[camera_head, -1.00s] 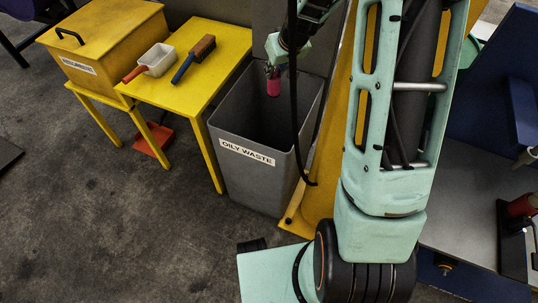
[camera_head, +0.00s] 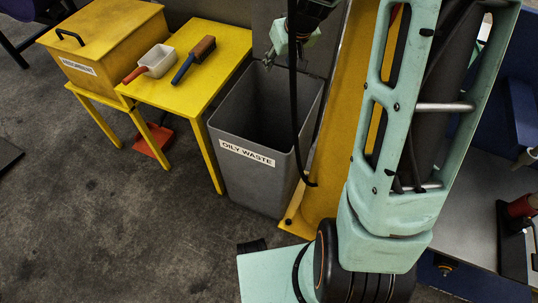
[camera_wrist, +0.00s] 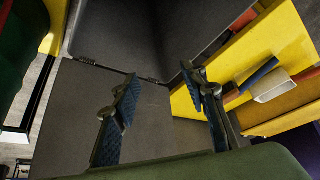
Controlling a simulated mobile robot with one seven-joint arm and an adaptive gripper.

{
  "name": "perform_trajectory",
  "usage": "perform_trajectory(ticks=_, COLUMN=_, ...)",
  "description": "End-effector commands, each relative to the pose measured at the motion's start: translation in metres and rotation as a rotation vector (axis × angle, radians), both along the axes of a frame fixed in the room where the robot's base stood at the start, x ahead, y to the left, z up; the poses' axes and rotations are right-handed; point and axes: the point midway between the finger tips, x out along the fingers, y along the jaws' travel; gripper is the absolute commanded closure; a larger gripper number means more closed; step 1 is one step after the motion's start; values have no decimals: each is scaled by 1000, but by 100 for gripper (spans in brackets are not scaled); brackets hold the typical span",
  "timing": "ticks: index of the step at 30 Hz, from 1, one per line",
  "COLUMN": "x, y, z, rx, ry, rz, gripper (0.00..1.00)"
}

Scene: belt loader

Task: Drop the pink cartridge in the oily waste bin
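The grey oily waste bin (camera_head: 240,178) stands open-topped beside the yellow table, its white label facing forward. My gripper (camera_head: 269,63) is above the rear part of the bin's opening. In the wrist view my gripper (camera_wrist: 160,72) has its two fingers spread apart, with nothing between them. The pink cartridge is not visible in either current view. The bottom of the bin is hidden in the head view by its walls and shadow.
The yellow table (camera_head: 222,72) at left holds a white scoop (camera_head: 157,60) with a red handle and a blue-handled brush (camera_head: 193,58). A yellow lidded box (camera_head: 105,38) stands further left. An orange tray (camera_head: 152,140) lies below. A yellow post (camera_head: 327,150) rises right of the bin.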

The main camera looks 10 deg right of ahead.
Motion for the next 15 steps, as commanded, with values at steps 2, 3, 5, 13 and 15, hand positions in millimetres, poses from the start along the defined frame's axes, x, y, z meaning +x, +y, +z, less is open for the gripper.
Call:
perform_trajectory(ticks=2, x=-7, y=-2, z=14, rx=-1, ry=-3, rz=-2, gripper=60)
perform_trajectory(ticks=3, x=-10, y=-3, z=20, rx=-1, ry=-2, rz=-2, gripper=60)
perform_trajectory(ticks=5, x=-14, y=-4, z=29, rx=-1, ry=-3, rz=-2, gripper=60)
perform_trajectory(ticks=13, x=-27, y=-7, z=49, rx=0, ry=0, rz=-1, gripper=60)
perform_trajectory(ticks=15, x=-28, y=-7, z=51, rx=0, ry=1, rz=-1, gripper=60)
